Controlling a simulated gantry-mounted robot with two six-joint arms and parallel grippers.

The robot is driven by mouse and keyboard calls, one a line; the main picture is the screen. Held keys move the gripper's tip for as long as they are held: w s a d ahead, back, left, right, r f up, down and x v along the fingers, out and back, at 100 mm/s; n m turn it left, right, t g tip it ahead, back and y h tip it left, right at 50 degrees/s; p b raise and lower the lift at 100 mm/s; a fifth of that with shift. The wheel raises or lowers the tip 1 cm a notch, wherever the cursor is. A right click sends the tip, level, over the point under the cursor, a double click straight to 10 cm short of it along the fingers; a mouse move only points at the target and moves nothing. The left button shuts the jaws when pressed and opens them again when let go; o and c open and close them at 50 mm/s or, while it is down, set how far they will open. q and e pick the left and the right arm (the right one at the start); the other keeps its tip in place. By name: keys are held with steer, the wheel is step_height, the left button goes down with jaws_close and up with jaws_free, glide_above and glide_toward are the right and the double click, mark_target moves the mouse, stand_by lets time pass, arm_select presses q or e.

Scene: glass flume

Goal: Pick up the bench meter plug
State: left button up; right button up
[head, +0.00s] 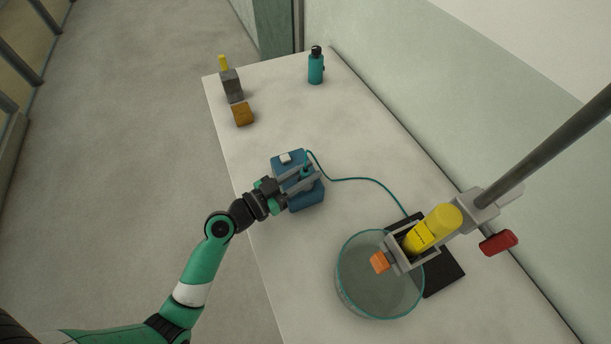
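The blue bench meter (311,199) sits on the pale bench with a white patch on its top. A small teal plug (306,171) is at the meter's top, with a teal cable (352,179) close to it. My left gripper (314,173) reaches in from the left over the meter. Its two grey fingers are apart, one on each side of the plug as seen from above. A gap seems to show, but contact is hard to judge at this size. The fingers hide part of the meter's top. My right gripper is not in view.
A glass bowl (346,290) stands at the front right, beside a black plate (445,271). A clamp on a grey rod (545,150) holds a yellow cylinder (440,221) over the bowl. A teal bottle (316,68), grey block (231,87) and orange block (242,115) stand farther back.

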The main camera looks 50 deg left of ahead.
arm_select(q)
jaws_close()
